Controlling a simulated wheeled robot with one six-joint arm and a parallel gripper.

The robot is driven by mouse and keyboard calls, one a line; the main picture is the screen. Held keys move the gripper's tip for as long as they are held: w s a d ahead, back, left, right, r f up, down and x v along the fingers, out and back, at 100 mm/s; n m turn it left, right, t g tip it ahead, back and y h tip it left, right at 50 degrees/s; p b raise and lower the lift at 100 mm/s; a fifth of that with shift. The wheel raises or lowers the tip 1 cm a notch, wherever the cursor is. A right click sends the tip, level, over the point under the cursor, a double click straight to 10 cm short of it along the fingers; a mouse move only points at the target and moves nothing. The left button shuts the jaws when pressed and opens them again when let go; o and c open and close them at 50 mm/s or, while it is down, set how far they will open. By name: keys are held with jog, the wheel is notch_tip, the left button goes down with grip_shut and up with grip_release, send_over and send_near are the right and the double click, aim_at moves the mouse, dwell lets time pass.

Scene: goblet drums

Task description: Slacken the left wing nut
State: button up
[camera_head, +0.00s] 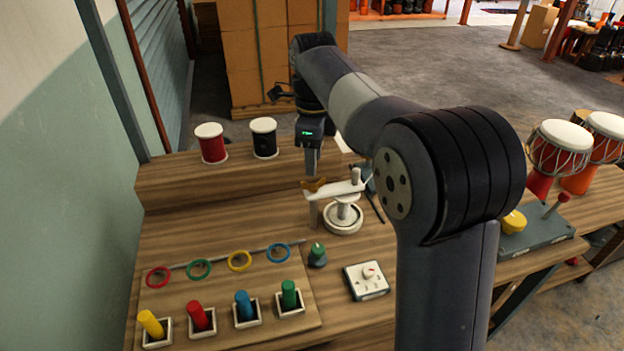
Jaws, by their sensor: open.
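A brass-coloured wing nut (312,185) sits at the left end of a white bar fixture (343,188) on the wooden bench. Below the bar is a round white part (343,218). My gripper (311,170) points down right above the wing nut, its fingers close together in this view. The gap between the fingers is too small to make out, and so is whether they touch the nut. No second wing nut can be made out; my arm hides some of the area on the right.
A green knob (317,255) and a white dial box (366,280) stand in front of the fixture. Coloured pegs in square holders and coloured rings lie front left. Red (212,145) and black (264,140) drums stand on the raised shelf. Goblet drums stand right.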

aim_at(313, 186)
notch_tip(313, 186, down, 6)
jog(key=shift+f+b, duration=0.25)
jog(key=shift+b, duration=0.15)
grip_shut()
dwell(0.3)
